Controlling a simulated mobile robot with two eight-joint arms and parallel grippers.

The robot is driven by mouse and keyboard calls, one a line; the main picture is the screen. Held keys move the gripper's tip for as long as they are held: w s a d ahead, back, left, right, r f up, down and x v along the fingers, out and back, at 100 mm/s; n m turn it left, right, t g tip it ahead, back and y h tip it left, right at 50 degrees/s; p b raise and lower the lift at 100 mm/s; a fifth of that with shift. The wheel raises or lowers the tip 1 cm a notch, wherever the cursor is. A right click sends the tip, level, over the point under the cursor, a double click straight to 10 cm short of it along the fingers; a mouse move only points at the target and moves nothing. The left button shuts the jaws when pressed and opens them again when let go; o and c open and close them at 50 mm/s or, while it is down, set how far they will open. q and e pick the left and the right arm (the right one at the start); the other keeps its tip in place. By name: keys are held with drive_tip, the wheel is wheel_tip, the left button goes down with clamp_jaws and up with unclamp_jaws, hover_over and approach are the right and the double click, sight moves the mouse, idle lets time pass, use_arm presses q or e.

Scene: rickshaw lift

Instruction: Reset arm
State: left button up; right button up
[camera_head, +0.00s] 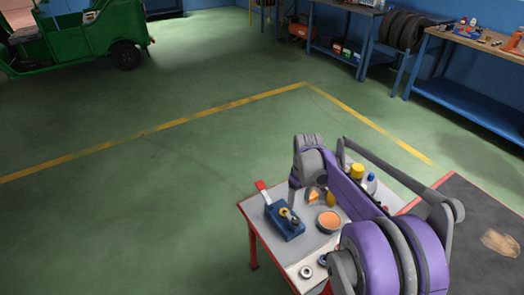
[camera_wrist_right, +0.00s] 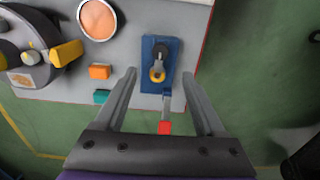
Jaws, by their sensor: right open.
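My right arm, purple and grey, reaches over a small red-framed work table (camera_head: 325,240) in the head view. My right gripper (camera_wrist_right: 158,80) is open and empty in the right wrist view, its two fingers apart and pointing at the tabletop. A blue jack-like tool (camera_wrist_right: 150,84) with a yellow and black top lies beyond and between the fingertips. Its lever with a red end (camera_wrist_right: 165,128) extends back between the fingers. In the head view the blue tool (camera_head: 282,225) is at the table's left side. My left gripper is not in view.
An orange-filled round bowl (camera_head: 329,221), a yellow-capped container (camera_head: 356,173) and small parts crowd the table. A green rickshaw (camera_head: 90,38) stands at far left. Workbenches (camera_head: 470,100) and tires (camera_head: 402,30) line the back right. The green floor left of the table is clear.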

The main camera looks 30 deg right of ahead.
drive_tip(key=s+a+r+t+p, duration=0.2)
drive_tip(key=s+a+r+p, duration=0.3)
drive_tip(key=s+a, duration=0.4)
drive_tip(key=s+a+r+m+t+p, duration=0.1)
drive_tip(key=s+a+r+t+p, duration=0.2)
drive_tip(key=s+a, duration=0.7)
wheel_tip(320, 180, up, 4)
drive_tip(key=p, duration=0.2)
drive_tip(key=shift+a+r+p, duration=0.15)
drive_tip(key=shift+r+p, duration=0.1)
drive_tip(key=shift+p, duration=0.1)
